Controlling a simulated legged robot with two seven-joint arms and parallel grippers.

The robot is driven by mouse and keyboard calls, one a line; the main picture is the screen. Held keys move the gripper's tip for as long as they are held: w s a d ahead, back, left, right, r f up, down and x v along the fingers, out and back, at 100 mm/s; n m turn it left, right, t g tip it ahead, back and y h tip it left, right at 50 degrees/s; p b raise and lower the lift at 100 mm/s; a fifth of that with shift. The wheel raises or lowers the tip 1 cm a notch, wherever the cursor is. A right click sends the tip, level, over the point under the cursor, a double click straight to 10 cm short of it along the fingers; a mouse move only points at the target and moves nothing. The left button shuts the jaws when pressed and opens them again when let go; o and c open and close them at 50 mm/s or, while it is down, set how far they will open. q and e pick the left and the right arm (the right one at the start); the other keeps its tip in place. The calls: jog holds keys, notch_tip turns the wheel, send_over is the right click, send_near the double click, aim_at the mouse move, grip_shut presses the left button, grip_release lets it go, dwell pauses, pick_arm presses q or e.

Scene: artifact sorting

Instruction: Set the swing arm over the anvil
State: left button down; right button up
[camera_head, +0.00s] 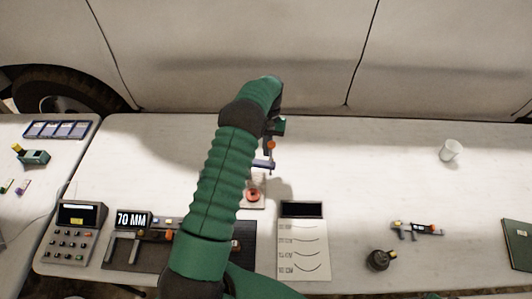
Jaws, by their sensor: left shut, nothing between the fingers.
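My left arm rises through the middle of the view and hides much of the work behind it. Its gripper (277,128) is small and partly hidden at the arm's far end, shut and empty, close to the top of a small upright stand. The stand has an orange knob (271,146) and a blue arm (263,165) reaching left, which looks like the swing arm. Below it is a pale base (255,206) with a red round part (253,195), perhaps the anvil. Whether the gripper touches the stand, I cannot tell. My right gripper is out of view.
A keypad device (77,235) and a 70 MM display (133,220) stand at the left. A card with curves (303,250) lies right of the base. Further right are a dark round object (380,260), a small tool (417,230) and a white cup (451,151).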

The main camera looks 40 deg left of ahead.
aim_at(264, 164)
pick_arm(q)
jog(key=shift+s+d+r, duration=0.1)
jog(key=shift+s+d, duration=0.6)
jog(key=shift+s, duration=0.3)
jog(key=shift+p, duration=0.3)
